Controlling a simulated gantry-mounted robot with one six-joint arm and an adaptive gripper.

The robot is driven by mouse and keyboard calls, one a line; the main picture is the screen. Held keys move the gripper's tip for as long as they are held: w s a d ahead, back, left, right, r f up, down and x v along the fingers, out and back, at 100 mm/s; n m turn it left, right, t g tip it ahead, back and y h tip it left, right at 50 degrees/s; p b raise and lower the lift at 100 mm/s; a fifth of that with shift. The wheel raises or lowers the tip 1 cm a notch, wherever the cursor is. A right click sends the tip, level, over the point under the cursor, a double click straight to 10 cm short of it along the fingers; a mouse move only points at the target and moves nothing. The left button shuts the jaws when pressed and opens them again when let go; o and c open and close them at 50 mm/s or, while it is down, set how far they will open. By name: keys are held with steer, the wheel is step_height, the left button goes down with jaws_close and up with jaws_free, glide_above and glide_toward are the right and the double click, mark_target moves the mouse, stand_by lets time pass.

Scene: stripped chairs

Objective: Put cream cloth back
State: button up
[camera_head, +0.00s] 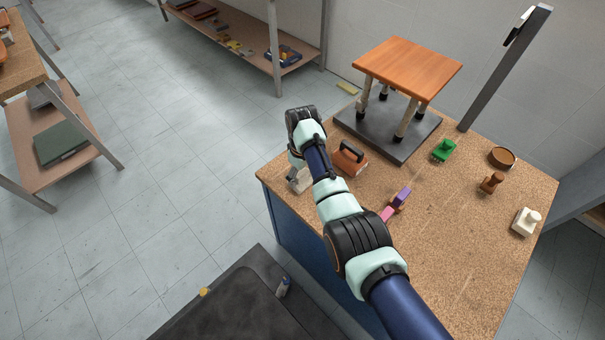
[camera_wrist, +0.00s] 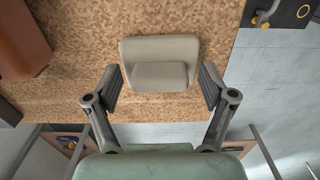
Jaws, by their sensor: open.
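In the wrist view, a beige, cream-grey piece (camera_wrist: 160,47) lies on the cork-like bench top, a flat plate with a raised block on it. My gripper (camera_wrist: 160,86) is open and empty, with one finger on each side of the piece's near end and neither seen to touch it. In the head view, my gripper is at the bench's left corner and hard to tell from the piece under it. A cream-white piece with a knob (camera_head: 526,222) stands at the bench's right side. No piece clearly looks like loose cloth.
An orange-brown block with a dark handle (camera_head: 350,162) sits beside my gripper. A stool (camera_head: 410,66) stands on a dark platform (camera_head: 372,140) behind. Green (camera_head: 444,150), brown (camera_head: 491,183) and purple-pink (camera_head: 401,197) pieces and a round brown dish (camera_head: 502,158) are to the right.

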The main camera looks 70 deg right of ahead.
mark_target(302, 173)
step_height(302, 173, up, 12)
steer(key=p, duration=0.5)
